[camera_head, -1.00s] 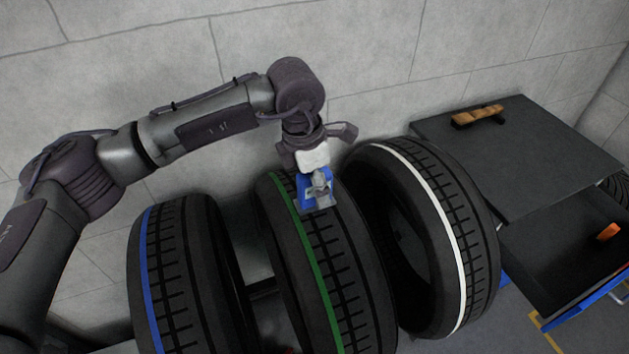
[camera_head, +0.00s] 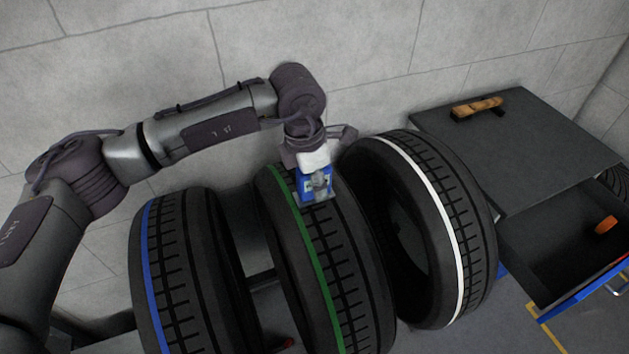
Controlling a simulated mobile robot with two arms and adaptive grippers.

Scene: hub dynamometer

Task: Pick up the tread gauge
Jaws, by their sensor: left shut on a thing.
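My left gripper (camera_head: 317,178) reaches down over the top of the middle tire (camera_head: 335,265), the one with a green stripe. It is shut on a small blue and grey thing (camera_head: 310,191), which looks like the tread gauge. The gauge is at the tread, just right of the green stripe. I cannot tell whether it touches the rubber. The gripper's fingers hide part of it. My right gripper is not in view.
A blue-striped tire (camera_head: 180,275) stands to the left and a white-striped tire (camera_head: 440,225) to the right. A dark cabinet (camera_head: 540,150) at the right has a wooden-handled tool (camera_head: 478,107) on top. Its open drawer (camera_head: 560,255) holds an orange object (camera_head: 606,225). A grey wall stands behind.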

